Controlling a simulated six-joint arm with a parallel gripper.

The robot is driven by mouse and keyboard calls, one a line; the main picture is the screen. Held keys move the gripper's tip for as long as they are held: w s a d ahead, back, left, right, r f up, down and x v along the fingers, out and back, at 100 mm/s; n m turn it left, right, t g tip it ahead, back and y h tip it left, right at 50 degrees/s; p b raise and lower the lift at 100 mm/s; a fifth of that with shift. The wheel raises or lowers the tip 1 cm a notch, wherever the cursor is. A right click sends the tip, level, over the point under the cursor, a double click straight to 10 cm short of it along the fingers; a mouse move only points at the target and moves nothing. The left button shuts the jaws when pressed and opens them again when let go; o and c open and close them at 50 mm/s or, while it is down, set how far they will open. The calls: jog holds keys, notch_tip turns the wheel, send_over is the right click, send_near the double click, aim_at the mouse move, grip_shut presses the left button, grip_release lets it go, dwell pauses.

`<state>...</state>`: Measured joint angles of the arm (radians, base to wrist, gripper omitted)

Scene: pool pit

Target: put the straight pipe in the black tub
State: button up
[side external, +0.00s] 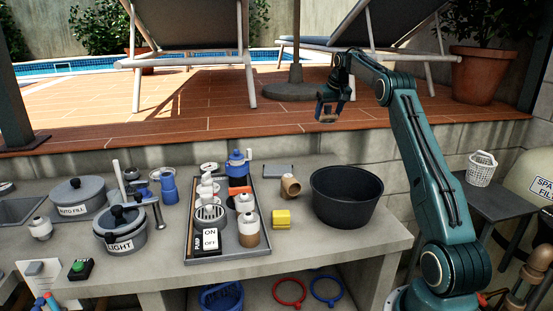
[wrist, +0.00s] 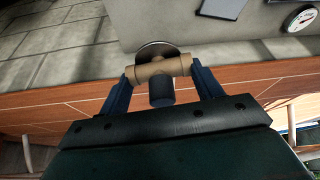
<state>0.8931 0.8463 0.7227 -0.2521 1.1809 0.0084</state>
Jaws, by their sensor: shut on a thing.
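My gripper (side external: 328,110) is raised above and behind the bench, up at the wooden deck's height. In the wrist view my gripper (wrist: 160,74) has its two blue fingers shut on the ends of a tan pipe piece (wrist: 145,72). A dark stub sticks out of its middle and a grey disc shows behind it, so it does not look like a plain straight pipe. The black tub (side external: 345,213) stands on the bench's right part, below my gripper, and looks empty. A tan fitting (side external: 290,187) with a pale open end sits just left of the tub.
A grey tray (side external: 191,250) of fittings, a yellow block (side external: 281,218) and a flat grey plate (side external: 279,171) lie left of the tub. Lidded grey pots (side external: 121,240) stand further left. The deck edge (side external: 180,134) rises behind the bench. A white basket (side external: 481,169) stands right.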

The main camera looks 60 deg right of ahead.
jog(key=shift+s+a+r, duration=0.2)
jog(key=shift+a+r, duration=0.25)
jog(key=shift+a, duration=0.1)
jog(key=s+a+m, duration=0.1)
jog(key=s+a, duration=1.5)
jog(key=a, duration=0.5)
jog(key=shift+s+m+h, duration=0.2)
jog(key=shift+m+h, duration=0.1)
jog(key=shift+a+f, duration=0.1)
jog(key=shift+f, duration=0.05)
notch_tip(320, 180, down, 16)
jog(key=shift+f, duration=0.1)
jog(key=shift+f, duration=1.85)
jog(key=shift+f, duration=0.15)
